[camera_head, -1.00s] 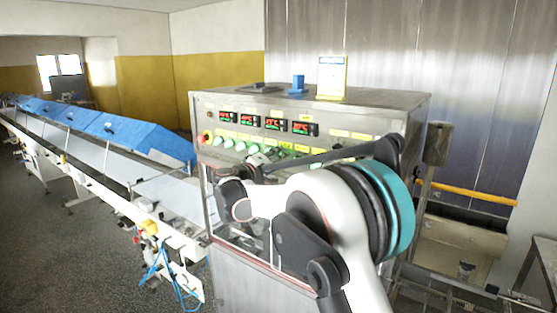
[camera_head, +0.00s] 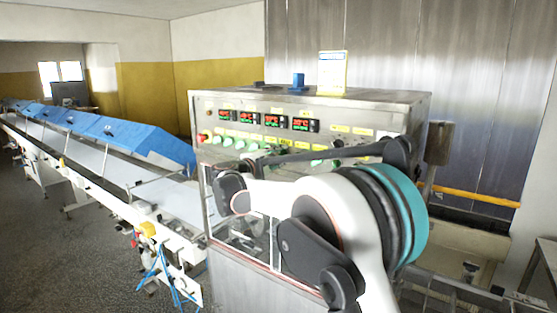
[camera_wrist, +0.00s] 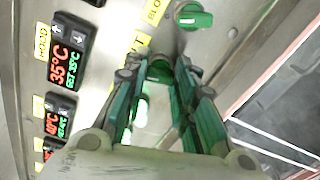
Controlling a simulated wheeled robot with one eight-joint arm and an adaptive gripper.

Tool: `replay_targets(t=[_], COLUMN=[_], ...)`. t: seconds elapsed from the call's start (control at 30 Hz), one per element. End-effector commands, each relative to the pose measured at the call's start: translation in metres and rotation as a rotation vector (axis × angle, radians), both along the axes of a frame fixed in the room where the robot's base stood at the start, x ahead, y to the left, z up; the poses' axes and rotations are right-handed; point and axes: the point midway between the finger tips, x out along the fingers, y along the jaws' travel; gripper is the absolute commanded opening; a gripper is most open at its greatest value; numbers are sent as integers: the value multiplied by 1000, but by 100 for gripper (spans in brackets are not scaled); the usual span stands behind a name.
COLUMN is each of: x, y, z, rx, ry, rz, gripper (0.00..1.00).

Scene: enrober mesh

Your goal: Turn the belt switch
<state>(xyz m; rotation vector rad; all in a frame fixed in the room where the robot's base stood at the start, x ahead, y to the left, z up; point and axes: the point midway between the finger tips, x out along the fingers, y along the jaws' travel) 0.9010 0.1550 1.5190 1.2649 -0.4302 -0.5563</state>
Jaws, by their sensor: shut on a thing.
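The steel control cabinet (camera_head: 400,112) has a sloped front panel with a row of green switches. In the wrist view my gripper (camera_wrist: 160,72) is shut on a green switch knob (camera_wrist: 159,71), one finger on each side. The knob sits beside a yellow label (camera_wrist: 133,44) partly hidden by the finger, its visible end looking like "LT". How far the knob is turned cannot be told. Another green knob (camera_wrist: 194,17) stands free above it, near a label starting "BLO". In the head view my arm hides the gripper and the gripped knob.
Red digital displays (camera_head: 272,121) line the panel above the switches; they also show at the wrist view's left (camera_wrist: 60,62). A conveyor with blue covers (camera_head: 140,140) runs off to the left. A blue button block (camera_head: 298,81) and a sign (camera_head: 332,73) stand on top.

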Motion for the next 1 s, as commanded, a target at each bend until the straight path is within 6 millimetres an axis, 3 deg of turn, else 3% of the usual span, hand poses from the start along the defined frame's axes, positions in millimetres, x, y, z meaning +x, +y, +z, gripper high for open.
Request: replay_targets(t=[0.4, 1.0], x=[0, 0], y=[0, 0], z=[-1, -1], rx=[-184, -224], ry=[143, 175], rz=[-1, -1], gripper=[1, 1])
